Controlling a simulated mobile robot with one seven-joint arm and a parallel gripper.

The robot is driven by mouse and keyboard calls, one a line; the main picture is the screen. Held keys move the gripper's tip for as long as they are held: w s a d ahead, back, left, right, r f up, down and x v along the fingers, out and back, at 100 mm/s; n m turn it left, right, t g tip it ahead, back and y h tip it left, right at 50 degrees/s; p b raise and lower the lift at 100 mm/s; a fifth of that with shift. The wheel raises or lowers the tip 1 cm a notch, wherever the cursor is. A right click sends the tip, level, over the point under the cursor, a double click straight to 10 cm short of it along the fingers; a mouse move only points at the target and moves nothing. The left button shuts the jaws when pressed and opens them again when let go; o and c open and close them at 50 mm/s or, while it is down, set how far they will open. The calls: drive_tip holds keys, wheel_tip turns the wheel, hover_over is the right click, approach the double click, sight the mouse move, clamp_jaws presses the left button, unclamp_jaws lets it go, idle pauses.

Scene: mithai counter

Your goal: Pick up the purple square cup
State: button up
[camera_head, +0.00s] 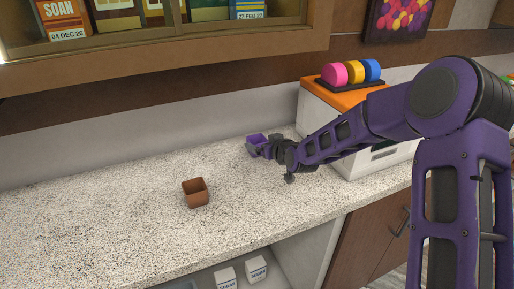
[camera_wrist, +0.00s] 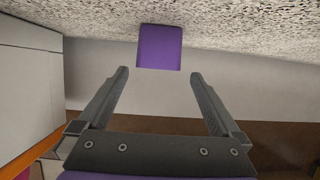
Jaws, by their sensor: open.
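The purple square cup (camera_head: 256,141) stands on the speckled counter near the back wall in the head view. In the wrist view the cup (camera_wrist: 160,47) is ahead of the fingertips, roughly centred between them and a little beyond. My gripper (camera_wrist: 160,80) is open and empty, with its two dark fingers apart. In the head view my gripper (camera_head: 264,151) is right beside the cup and overlaps its lower right. I cannot tell from these views whether a finger touches it.
A brown square cup (camera_head: 195,193) stands on the counter (camera_head: 100,230) nearer the front. A white box with an orange top (camera_head: 335,97) stands to the right, close to my arm. A wooden shelf (camera_head: 180,45) overhangs the back. The counter's left side is clear.

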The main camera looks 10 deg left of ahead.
sight(254, 139)
drive_tip(key=shift+x, duration=2.9)
drive_tip(key=shift+d, duration=0.1)
drive_tip(key=shift+c, duration=0.3)
drive_tip(key=c, duration=1.2)
